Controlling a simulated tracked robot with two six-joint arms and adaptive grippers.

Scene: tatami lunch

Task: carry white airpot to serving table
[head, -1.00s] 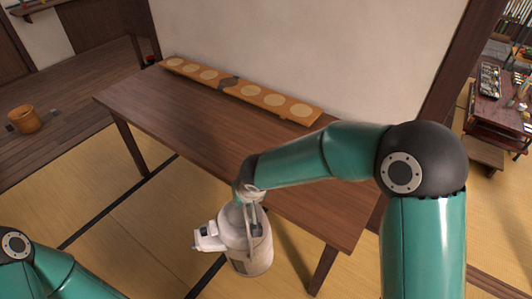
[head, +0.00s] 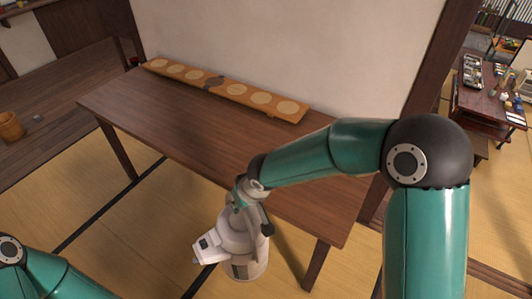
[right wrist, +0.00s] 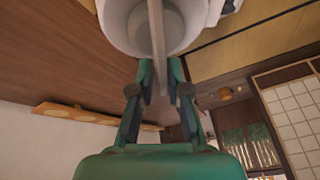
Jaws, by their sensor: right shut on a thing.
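The white airpot (head: 241,245), with a white spout and dark handle parts, hangs by its handle from my right gripper (head: 250,198). It is just in front of the near edge of the brown wooden table (head: 200,128), over the tatami. In the right wrist view, the gripper fingers (right wrist: 160,85) are shut on the grey handle bar, and the pale round airpot (right wrist: 186,30) fills the top of the picture. My left gripper is outside the views; only part of its arm shows at bottom left.
A long orange board (head: 232,90) with several round pale discs lies along the table's back edge. A wooden bucket (head: 10,126) stands on the floor at left. A low dark table (head: 488,105) with many items is at far right. Most of the tabletop is clear.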

